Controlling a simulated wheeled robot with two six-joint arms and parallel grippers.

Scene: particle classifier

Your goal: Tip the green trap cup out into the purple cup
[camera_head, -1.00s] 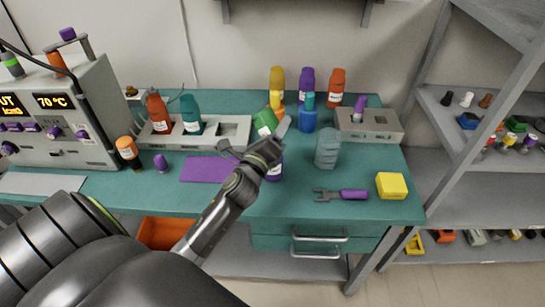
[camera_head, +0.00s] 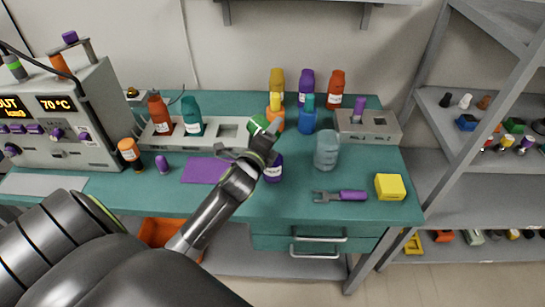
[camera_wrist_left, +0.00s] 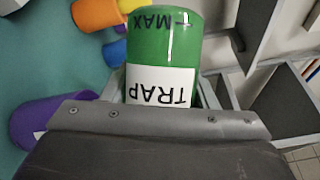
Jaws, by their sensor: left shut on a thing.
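The green trap cup (camera_head: 259,123) is held in my left gripper (camera_head: 264,130), which is shut on it above the table. In the left wrist view the cup (camera_wrist_left: 165,40) shows its white TRAP label and a MAX mark. The purple cup (camera_head: 274,169) stands on the table just below and right of the gripper, partly hidden by my wrist. It also shows at the left wrist view's lower left (camera_wrist_left: 42,120), apart from the green cup. The inside of both cups is hidden. My right gripper is not in view.
An orange cup (camera_head: 276,118) and a blue cup (camera_head: 307,121) stand close behind the green cup. A clear beaker (camera_head: 327,152) stands to the right. A purple mat (camera_head: 203,170) lies to the left. A purple-handled tool (camera_head: 350,195) and a yellow block (camera_head: 391,186) lie front right.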

